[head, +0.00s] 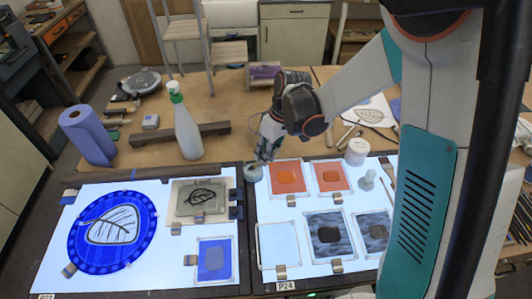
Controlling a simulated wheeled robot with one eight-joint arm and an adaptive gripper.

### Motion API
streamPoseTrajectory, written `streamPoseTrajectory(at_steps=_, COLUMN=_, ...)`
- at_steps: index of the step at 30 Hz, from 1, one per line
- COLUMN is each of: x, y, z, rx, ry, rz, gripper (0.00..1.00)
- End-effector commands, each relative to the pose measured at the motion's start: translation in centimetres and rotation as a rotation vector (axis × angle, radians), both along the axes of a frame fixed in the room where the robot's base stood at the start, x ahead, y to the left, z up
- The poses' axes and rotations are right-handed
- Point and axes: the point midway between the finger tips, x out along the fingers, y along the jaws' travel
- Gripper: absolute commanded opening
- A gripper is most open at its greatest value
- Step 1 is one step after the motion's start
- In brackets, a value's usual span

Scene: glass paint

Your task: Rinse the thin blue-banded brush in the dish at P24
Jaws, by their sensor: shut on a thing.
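My gripper (266,150) is shut, fingers pointing down, at the back left corner of the right light panel (284,205), which bears the label P24 (285,287). A small round grey-white dish (253,173) sits right below the fingertips, at the panel's back left corner. What the fingers hold is too small and dark to make out; I take it to be the thin blue-banded brush. Its blue band and bristle tip cannot be told apart here. Whether the tip touches the dish is unclear.
Orange tiles (288,178), dark tiles (328,236) and a clear pane (279,246) lie on the right panel. A white jar (356,152) stands behind it. A spray bottle (186,128) and blue roll (87,136) stand at the left. The left panel holds a blue leaf disc (110,224).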

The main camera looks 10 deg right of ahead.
Motion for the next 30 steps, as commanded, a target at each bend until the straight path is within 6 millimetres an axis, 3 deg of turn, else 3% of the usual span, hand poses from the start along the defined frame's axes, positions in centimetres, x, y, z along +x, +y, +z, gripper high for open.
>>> streamPoseTrajectory(at_steps=8, x=-0.8, y=0.5, z=0.0, rx=0.000, ry=0.000, rz=0.000, gripper=0.00)
streamPoseTrajectory(at_steps=21, x=0.4, y=-0.2, z=0.0, rx=0.000, ry=0.000, rz=0.000, gripper=0.00)
streamPoseTrajectory(at_steps=30, x=-0.6, y=0.4, z=-0.1, rx=0.000, ry=0.000, rz=0.001, gripper=0.00)
